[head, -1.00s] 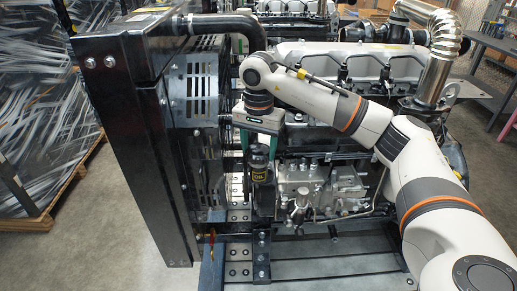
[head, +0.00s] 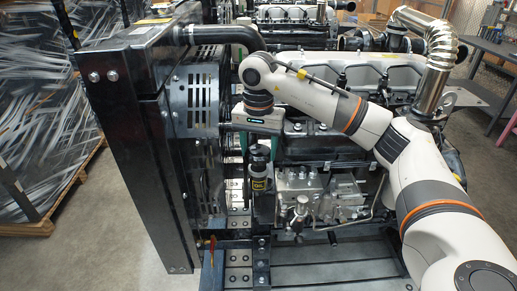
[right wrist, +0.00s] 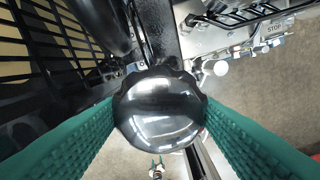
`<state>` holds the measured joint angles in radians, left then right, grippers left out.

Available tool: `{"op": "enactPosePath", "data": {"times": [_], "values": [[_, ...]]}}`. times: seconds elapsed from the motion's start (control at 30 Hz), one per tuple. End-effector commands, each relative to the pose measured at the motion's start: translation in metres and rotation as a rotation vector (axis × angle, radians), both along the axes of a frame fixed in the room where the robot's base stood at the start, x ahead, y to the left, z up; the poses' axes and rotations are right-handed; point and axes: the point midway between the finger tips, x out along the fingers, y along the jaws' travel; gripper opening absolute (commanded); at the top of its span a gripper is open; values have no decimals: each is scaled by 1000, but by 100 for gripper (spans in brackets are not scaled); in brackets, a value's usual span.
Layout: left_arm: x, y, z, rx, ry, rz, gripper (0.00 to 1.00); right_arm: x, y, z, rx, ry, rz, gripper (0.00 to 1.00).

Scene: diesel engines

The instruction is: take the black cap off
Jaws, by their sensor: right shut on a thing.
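My right gripper (head: 259,147) reaches in from the right, above the oil filler at the engine's near side. Its green fingers are shut on the black cap, one on each side. In the right wrist view the cap (right wrist: 160,108) is a shiny, round, scalloped dome between the fingers (right wrist: 160,120). In the head view the cap (head: 259,156) shows small, above a dark cylinder with a yellow OIL label (head: 258,185). I cannot tell whether the cap still touches what is below it. My left gripper is not in view.
The black radiator frame (head: 140,130) stands close left of the gripper. The grey engine block and pump (head: 325,190) are close on the right. A silver exhaust pipe (head: 435,75) rises behind my arm.

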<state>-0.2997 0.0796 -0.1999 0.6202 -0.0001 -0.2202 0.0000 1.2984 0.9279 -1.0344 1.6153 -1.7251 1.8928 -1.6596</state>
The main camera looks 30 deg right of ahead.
Motion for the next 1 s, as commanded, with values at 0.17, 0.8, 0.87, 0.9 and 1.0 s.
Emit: {"op": "enactPosePath", "data": {"times": [0.17, 0.8, 0.87, 0.9, 1.0], "values": [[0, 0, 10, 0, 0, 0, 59, 0, 0, 14, 1, -1, 0, 11], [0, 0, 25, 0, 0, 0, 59, 0, 0, 36, 1, -2, 0, 11], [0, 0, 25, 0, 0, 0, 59, 0, 0, 36, 1, -2, 1, 11], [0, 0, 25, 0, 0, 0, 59, -1, 2, 35, 1, -1, 8, 11], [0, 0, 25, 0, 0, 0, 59, -8, 13, 23, 0, 2, 72, 11]]}}
